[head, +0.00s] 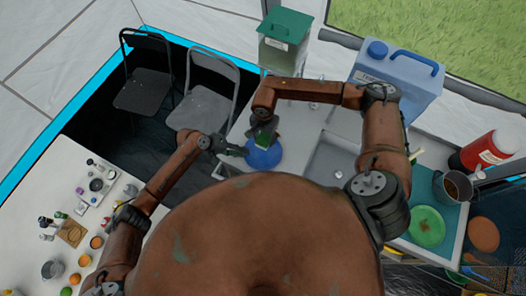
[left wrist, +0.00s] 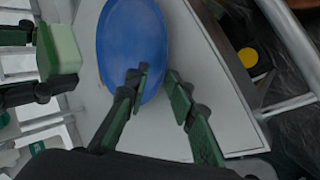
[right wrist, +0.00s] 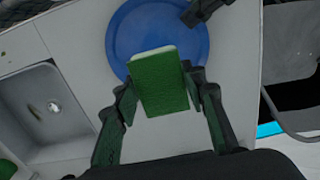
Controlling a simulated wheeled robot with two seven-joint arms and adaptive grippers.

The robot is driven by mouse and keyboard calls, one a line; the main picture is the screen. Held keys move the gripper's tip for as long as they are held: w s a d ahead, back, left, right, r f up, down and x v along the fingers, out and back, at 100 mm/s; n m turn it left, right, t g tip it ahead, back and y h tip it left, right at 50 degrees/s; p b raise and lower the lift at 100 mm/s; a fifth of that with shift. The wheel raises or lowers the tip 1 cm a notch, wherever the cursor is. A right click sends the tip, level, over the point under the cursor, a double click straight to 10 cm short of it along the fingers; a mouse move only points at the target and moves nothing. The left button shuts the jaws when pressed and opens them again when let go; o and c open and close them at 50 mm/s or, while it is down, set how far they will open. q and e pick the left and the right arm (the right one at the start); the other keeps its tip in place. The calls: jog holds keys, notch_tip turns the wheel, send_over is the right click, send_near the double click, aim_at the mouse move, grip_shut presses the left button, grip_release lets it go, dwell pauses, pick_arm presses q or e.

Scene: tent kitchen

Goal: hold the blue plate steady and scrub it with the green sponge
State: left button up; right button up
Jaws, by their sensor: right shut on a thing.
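The blue plate (head: 264,157) lies on the light counter left of the sink; it shows in the left wrist view (left wrist: 130,40) and right wrist view (right wrist: 150,25). My right gripper (right wrist: 163,90) is shut on the green sponge (right wrist: 160,82), which overlaps the plate's near edge in that view. In the left wrist view the sponge (left wrist: 64,48) appears beside the plate; I cannot tell whether they touch. My left gripper (left wrist: 157,76) is open at the plate's rim, one finger over the plate and the other outside it. Contact with the rim is unclear.
The sink (head: 333,160) is right of the plate. A green-lidded container (head: 284,42) and a blue water jug (head: 397,80) stand behind. Folding chairs (head: 205,92) are at the left. A table with small items (head: 60,225) is at the lower left.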

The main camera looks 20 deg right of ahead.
pick_arm(q)
jog(key=shift+a, duration=0.1)
jog(key=d+r+v, duration=0.1)
jog(key=v, duration=0.7)
dwell(0.9)
jog(key=shift+s+r, duration=0.1)
dwell(0.4)
